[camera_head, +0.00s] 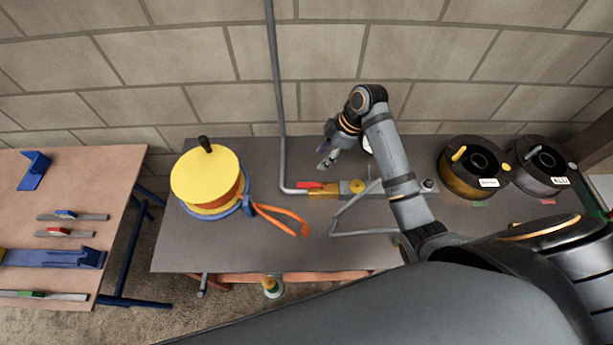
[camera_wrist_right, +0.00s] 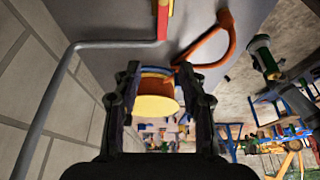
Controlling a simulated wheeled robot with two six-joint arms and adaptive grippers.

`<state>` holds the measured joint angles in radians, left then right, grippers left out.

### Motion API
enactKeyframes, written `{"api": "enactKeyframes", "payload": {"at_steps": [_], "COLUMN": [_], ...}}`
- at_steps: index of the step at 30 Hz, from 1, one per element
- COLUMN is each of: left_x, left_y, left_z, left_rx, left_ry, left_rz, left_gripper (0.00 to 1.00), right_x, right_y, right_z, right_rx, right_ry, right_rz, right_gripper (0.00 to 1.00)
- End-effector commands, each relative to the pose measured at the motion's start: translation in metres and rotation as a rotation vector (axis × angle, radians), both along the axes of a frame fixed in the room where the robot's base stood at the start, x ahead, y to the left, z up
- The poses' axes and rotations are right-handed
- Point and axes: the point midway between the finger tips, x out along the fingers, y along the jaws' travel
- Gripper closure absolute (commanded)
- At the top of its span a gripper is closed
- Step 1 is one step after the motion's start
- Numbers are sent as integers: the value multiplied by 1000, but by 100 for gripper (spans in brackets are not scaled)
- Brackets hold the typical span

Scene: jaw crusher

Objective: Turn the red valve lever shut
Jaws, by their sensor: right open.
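The red valve lever (camera_head: 310,185) sits on a brass valve body (camera_head: 323,194) in the grey pipe line on the dark table, and it lies along the pipe in the head view. The lever also shows at the top of the right wrist view (camera_wrist_right: 163,20). My right gripper (camera_head: 326,161) is above and slightly behind the lever, apart from it. In the wrist view its two fingers (camera_wrist_right: 159,72) are spread with nothing held between them. My left gripper is in neither view.
A yellow-topped spool (camera_head: 205,175) with an orange hose (camera_head: 285,217) stands left of the valve. Two dark reels (camera_head: 473,168) stand at the right. The grey pipe (camera_head: 277,90) climbs the block wall. A side table (camera_head: 70,185) holds tools.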

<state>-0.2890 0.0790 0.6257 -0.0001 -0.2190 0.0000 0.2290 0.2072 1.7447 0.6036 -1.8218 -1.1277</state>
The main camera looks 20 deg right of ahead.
Motion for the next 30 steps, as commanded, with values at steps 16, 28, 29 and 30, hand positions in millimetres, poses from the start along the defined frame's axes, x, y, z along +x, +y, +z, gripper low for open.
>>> {"api": "enactKeyframes", "payload": {"at_steps": [16, 28, 29, 30], "left_x": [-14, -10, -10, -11], "left_y": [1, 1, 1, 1], "left_z": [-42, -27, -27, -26], "left_rx": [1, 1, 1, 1], "left_ry": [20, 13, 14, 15], "left_rz": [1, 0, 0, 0], "left_gripper": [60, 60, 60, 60], "right_x": [0, 7, 8, 8], "right_y": [3, 32, 33, 34], "right_z": [-47, -118, -122, -127], "right_rx": [2, 2, 2, 1], "right_ry": [2, 4, 3, 3], "right_rz": [0, 1, 0, -1], "right_gripper": [58, 58, 58, 58]}}
